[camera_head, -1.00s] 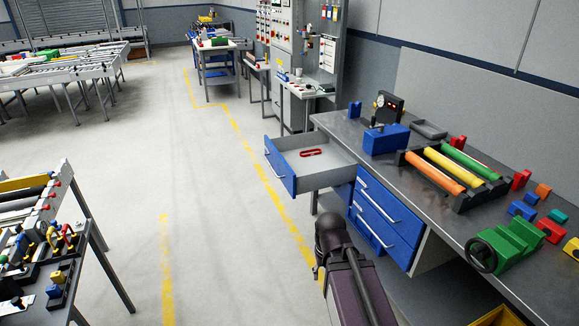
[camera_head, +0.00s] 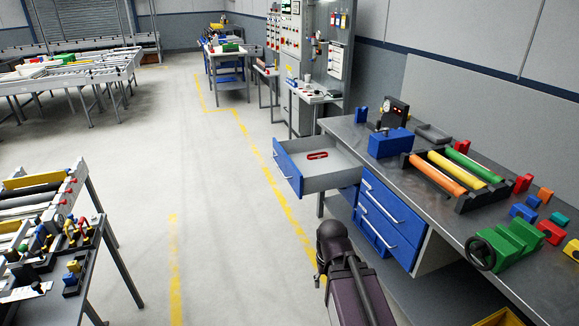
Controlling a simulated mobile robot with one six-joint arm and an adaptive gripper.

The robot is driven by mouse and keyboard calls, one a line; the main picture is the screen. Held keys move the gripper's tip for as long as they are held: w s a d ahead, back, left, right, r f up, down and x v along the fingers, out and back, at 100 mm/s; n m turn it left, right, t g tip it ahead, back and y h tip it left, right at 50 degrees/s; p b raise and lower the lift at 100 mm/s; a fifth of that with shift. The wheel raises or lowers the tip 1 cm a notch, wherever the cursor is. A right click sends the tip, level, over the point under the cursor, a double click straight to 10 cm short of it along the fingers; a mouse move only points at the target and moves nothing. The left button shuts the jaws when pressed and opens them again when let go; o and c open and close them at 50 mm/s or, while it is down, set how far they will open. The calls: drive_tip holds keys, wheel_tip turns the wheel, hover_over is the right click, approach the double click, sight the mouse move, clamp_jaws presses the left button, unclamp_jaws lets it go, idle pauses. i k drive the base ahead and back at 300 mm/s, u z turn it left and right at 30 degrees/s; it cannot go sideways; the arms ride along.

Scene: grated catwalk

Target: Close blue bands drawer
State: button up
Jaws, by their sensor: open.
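The open drawer has a blue front (camera_head: 289,167) with a pale handle and a grey tray (camera_head: 335,172). It sticks out to the left from under the grey workbench. A red ring-like item (camera_head: 317,156) lies inside it, probably a band. Closed blue drawers (camera_head: 392,218) with pale handles sit to its right in the same bench. My dark arm link with a rounded joint shows at the bottom centre, in front of the drawers. My gripper is not visible.
The workbench top (camera_head: 345,129) holds a blue box (camera_head: 391,143), a rack of coloured rollers (camera_head: 457,168), a green vise (camera_head: 507,244) and small blocks. A table with parts (camera_head: 60,262) stands at lower left. The floor (camera_head: 200,190) between is clear.

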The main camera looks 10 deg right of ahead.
sight(317, 160)
drive_tip(key=u, duration=0.1)
drive_tip(key=i, duration=0.95)
drive_tip(key=z, duration=0.05)
drive_tip(key=k, duration=0.7)
drive_tip(key=u, duration=0.3)
drive_tip(key=i, duration=0.8)
drive_tip(key=u, duration=0.15)
